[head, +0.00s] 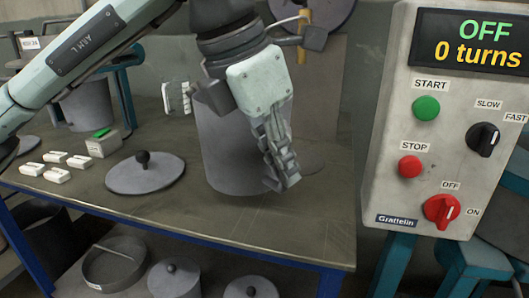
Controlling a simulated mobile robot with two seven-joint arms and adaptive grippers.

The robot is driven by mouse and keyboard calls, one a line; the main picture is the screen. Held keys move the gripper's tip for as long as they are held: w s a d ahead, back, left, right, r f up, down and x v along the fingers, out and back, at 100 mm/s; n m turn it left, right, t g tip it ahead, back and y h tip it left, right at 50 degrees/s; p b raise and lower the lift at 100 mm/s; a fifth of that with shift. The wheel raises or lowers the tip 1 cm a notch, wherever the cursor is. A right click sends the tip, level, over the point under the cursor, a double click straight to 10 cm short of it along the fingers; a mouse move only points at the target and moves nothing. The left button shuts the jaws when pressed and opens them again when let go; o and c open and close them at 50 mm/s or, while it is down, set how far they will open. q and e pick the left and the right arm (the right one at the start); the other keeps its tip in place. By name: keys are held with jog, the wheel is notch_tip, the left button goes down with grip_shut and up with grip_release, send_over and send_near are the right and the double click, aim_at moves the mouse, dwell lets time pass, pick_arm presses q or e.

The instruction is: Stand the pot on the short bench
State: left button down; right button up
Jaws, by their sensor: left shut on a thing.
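The pot (225,150) is a tall plain grey cylinder, upright, over the right part of the metal-topped bench (290,232). My left gripper (278,172) comes down in front of the pot's right side and is shut on it. The gripper and wrist hide the pot's rim and part of its wall. I cannot tell whether the pot's base touches the bench top. A grey lid with a black knob (145,172) lies flat on the bench, left of the pot. My right gripper is not in view.
Several white blocks (60,175) and a small box with a green top (102,144) lie at the left. Another grey pot (85,108) stands behind. A control panel (446,120) reading OFF, 0 turns, rises at the right. The bench's front right is clear.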

aim_at(280, 187)
pick_arm(q)
jog(key=shift+f, duration=1.8)
jog(key=c, duration=1.9)
grip_release()
jog(key=shift+f, duration=0.2)
jog(key=shift+c, duration=0.2)
jog(key=o, duration=0.4)
jog(key=shift+s, duration=0.1)
jog(key=shift+c, duration=0.2)
jog(key=shift+r, duration=0.1)
jog(key=v, duration=1.2)
